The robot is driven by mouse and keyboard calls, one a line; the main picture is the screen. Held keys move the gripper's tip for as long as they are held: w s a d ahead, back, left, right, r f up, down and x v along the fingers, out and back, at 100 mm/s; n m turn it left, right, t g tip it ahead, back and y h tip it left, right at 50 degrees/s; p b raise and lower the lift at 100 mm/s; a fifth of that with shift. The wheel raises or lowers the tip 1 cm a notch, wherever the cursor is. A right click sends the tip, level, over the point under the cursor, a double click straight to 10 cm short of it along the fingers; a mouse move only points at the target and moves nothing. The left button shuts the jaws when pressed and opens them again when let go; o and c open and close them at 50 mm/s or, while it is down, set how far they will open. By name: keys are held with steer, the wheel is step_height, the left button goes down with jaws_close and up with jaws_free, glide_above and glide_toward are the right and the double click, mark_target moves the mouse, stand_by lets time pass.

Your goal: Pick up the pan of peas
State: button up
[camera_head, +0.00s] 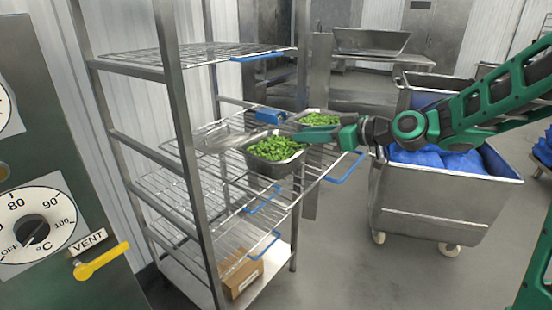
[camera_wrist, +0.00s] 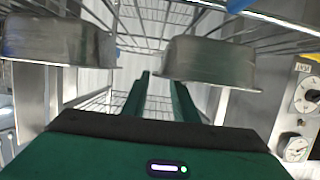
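A metal pan of peas (camera_head: 275,152) stands on a middle wire shelf of the rack. A second pan of peas (camera_head: 320,119) stands behind it to the right. My gripper (camera_head: 332,138) points left at the near pan's right end. In the wrist view, which looks upside down, the near pan (camera_wrist: 212,62) is on the right and the other pan (camera_wrist: 60,42) on the left. My gripper's two fingers (camera_wrist: 160,80) are apart with a gap between them. The right finger overlaps the near pan's rim corner; I cannot tell whether it touches.
The rack (camera_head: 178,120) has metal posts and wire shelves with blue-tipped edges. A shiny metal item (camera_head: 215,136) lies left of the pans. A cardboard box (camera_head: 243,272) is on the bottom shelf. A wheeled metal cart (camera_head: 430,205) with blue bags stands right; a dial panel (camera_head: 40,220) is left.

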mark_target(291, 135)
steer(key=shift+x, duration=2.9)
jaws_close()
